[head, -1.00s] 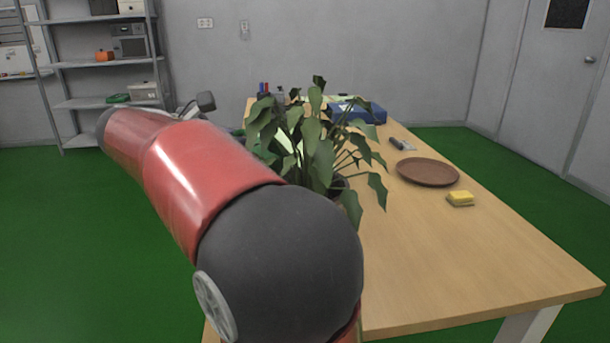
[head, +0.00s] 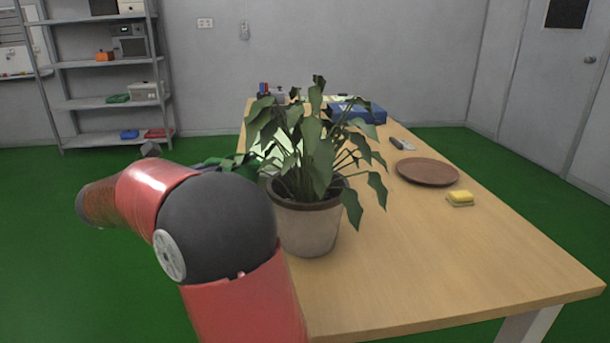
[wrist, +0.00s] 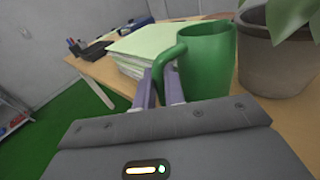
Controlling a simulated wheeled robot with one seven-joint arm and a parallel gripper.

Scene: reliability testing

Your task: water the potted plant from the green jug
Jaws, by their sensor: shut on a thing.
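The potted plant (head: 310,228) stands upright on the table, with broad green leaves and a pale pot with a brown rim. Its pot (wrist: 272,65) is at the right of the wrist view. The green jug (wrist: 207,62) is just left of the pot in that view and looks upright, its mouth at the top. My gripper (wrist: 160,88) is shut on the jug's handle. Whether the jug's base touches the table is hidden by my gripper. In the head view my arm and the leaves hide most of the jug and gripper.
A stack of paper (wrist: 145,45) lies behind the jug. A brown plate (head: 428,171), a yellow sponge (head: 460,198) and a blue case (head: 358,113) are on the table (head: 430,270). The table's front right is clear. A shelf stands at the back left.

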